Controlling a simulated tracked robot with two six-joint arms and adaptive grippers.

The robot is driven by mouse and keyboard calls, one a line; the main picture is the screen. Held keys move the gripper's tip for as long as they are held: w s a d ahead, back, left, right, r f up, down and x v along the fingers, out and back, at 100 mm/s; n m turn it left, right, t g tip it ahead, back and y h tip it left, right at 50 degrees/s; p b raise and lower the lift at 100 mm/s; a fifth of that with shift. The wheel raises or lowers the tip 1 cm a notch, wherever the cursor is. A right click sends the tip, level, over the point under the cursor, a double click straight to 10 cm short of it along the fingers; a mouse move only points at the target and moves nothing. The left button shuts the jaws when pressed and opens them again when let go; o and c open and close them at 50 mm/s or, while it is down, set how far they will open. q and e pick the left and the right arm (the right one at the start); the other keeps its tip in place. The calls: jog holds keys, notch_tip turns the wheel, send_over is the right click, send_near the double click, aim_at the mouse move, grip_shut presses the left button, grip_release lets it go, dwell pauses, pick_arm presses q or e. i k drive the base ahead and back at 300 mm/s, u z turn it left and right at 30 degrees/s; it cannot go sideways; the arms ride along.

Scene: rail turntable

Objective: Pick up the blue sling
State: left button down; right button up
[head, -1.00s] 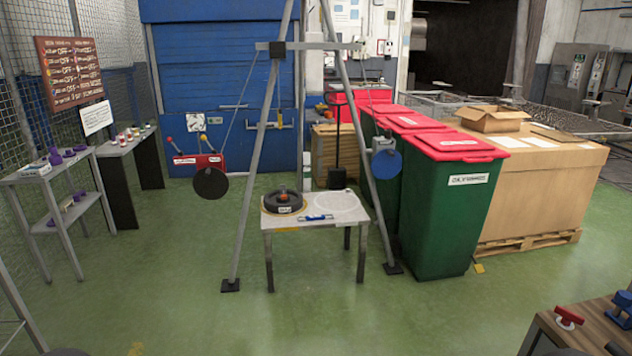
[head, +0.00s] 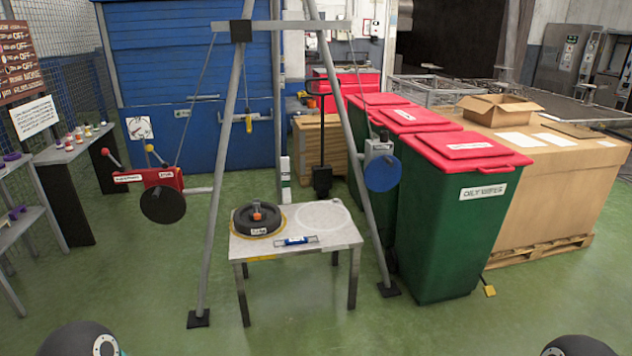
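A small blue strip with pale parts (head: 297,241) lies near the front edge of the small white table (head: 318,262). It is the only loose blue piece I see on the table, and it is too small to tell for sure that it is the blue sling. A black round weight (head: 257,221) with an orange top and a label sits just behind it to the left. The strip is apart from any part of my arms. Dark rounded parts of my arms show at the bottom corners, but neither gripper is in view.
A grey A-frame (head: 232,165) stands over the table, with a red winch (head: 150,178) at left and a blue disc (head: 382,173) at right. Green bins (head: 445,235) stand right of it. Green floor (head: 420,325) before the table is clear.

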aim_at(291, 241)
jog(key=u, duration=0.1)
jog(key=i, duration=1.4)
jog(key=u, duration=0.55)
jog(key=i, duration=1.55)
jog(key=u, duration=0.25)
